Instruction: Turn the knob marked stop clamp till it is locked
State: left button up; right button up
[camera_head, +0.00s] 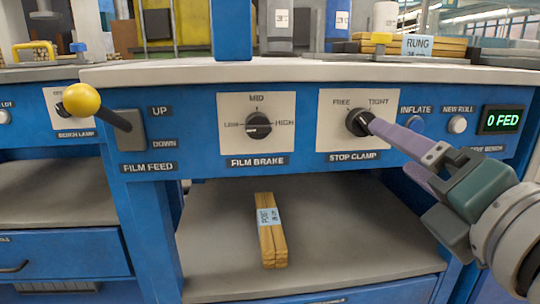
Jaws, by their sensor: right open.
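The stop clamp knob (357,122) is a dark round knob on a white plate (335,136) on the blue panel. The plate reads FREE at upper left and TIGHT at upper right. I cannot tell clearly which word the knob points to. My right gripper (390,146) comes in from the right with its purple fingers apart. The upper fingertip is at the knob's right side, partly in front of it; I cannot tell whether it touches. The other finger is lower, below the panel's lettering. My left gripper is not in view.
Left of the plate is the film brake knob (258,126), then a film feed lever with a yellow ball (82,99). Inflate (414,124) and new roll (457,124) buttons sit near my right gripper. A wood bundle (270,232) lies on the shelf below.

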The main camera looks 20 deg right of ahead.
aim_at(363, 123)
jog(key=b+x, duration=0.1)
jog(key=x, duration=0.9)
jog(key=shift+d+b, duration=0.3)
jog(key=shift+s+r, duration=0.15)
jog(key=shift+s, duration=0.05)
grip_shut()
